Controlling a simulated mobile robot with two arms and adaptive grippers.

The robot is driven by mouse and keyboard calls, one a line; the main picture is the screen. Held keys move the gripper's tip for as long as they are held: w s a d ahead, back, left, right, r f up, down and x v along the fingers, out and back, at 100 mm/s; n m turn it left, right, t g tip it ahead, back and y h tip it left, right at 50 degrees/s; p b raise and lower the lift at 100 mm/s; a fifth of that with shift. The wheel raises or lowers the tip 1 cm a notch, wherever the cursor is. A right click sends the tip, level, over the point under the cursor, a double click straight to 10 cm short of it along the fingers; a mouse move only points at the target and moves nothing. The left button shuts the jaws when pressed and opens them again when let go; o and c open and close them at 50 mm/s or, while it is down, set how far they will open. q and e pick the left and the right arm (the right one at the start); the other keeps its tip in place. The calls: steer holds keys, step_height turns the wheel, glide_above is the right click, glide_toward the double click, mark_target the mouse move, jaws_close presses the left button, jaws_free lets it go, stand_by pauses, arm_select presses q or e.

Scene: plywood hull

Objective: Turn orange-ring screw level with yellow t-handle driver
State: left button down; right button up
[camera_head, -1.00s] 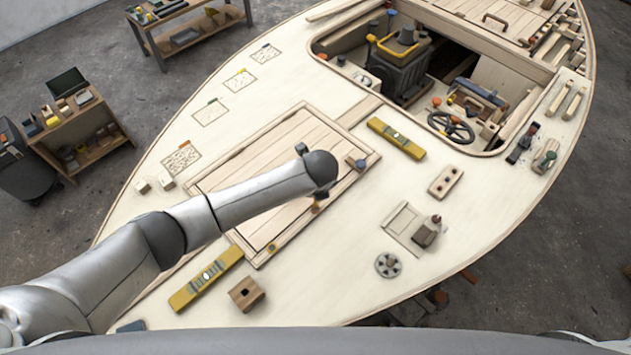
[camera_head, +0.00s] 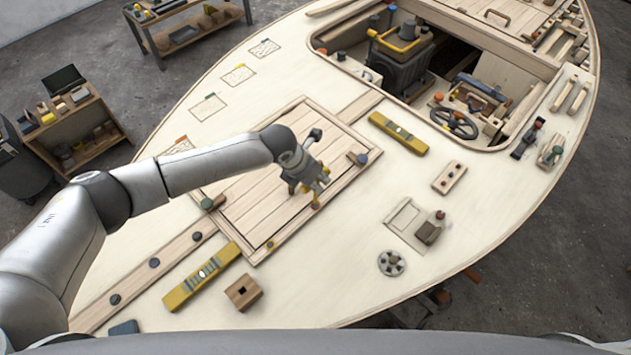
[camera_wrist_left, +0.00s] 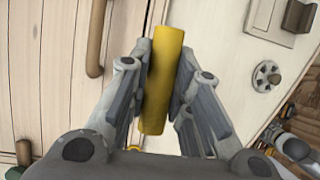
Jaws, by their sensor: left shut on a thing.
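My left gripper (camera_head: 308,177) is above the slatted hatch panel, in the middle of the deck. In the left wrist view its fingers (camera_wrist_left: 160,95) are shut on the sides of the yellow t-handle driver (camera_wrist_left: 162,75), whose thick yellow bar lies between them. The driver's shaft and tip are hidden in that view. Dark screw heads stand around the hatch: one at the right corner (camera_head: 358,159), one at the left corner (camera_head: 207,203), several along a left plank. I cannot pick out an orange ring on any of them. My right gripper is not in view.
Two yellow levels (camera_head: 203,277) (camera_head: 398,133) lie on the deck. A wooden block with a hole (camera_head: 243,292), a spoked round fitting (camera_head: 391,263) and a drilled block (camera_head: 449,177) are nearby. The open cockpit (camera_head: 430,90) is at the upper right.

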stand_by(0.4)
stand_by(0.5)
arm_select(q)
steer(key=shift+f+b, duration=0.45)
steer(key=shift+b, duration=0.05)
